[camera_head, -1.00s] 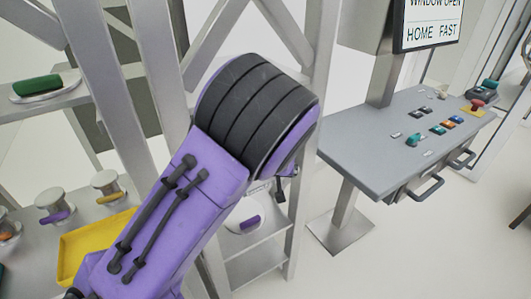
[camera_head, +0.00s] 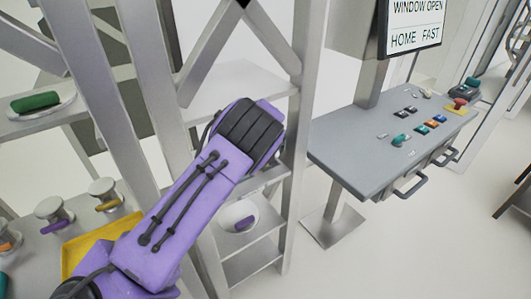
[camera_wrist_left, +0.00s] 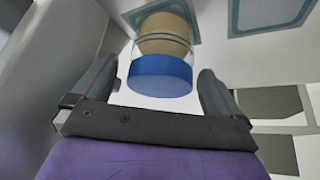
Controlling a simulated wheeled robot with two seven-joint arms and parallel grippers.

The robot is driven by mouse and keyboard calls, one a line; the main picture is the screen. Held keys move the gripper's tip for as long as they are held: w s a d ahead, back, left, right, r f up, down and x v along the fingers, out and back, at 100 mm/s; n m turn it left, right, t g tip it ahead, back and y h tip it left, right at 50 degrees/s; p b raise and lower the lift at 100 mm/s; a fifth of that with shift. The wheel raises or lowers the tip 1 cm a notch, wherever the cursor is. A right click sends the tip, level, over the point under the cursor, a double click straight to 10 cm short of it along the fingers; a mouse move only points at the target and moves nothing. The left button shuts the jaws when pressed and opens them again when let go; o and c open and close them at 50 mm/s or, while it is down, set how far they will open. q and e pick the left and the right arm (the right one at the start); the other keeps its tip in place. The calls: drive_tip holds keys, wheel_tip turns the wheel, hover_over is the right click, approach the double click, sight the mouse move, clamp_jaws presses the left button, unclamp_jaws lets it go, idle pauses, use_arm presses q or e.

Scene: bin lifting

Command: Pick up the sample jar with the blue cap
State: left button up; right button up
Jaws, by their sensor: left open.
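The sample jar (camera_wrist_left: 165,40) shows in the left wrist view, with tan contents behind a clear wall. Its blue cap (camera_wrist_left: 160,75) faces my left gripper (camera_wrist_left: 158,80). The gripper is open, with one finger on each side of the cap and a visible gap on both sides. The depth between fingertips and cap is hard to tell. In the head view my purple left arm fills the middle, and its gripper and the jar are hidden behind it. My right gripper is in neither view.
Metal shelving (camera_head: 132,110) stands close around my arm. A yellow tray (camera_head: 75,252) and white knobbed fixtures (camera_head: 104,190) are at the lower left. A green item lies on a white dish (camera_head: 62,106).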

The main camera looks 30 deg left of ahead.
use_arm(q)
drive_tip(key=x, duration=0.4)
drive_tip(key=shift+a+p, duration=0.1)
drive_tip(key=shift+p, duration=0.25)
drive_tip(key=shift+s+r, duration=0.1)
drive_tip(key=c, duration=1.2)
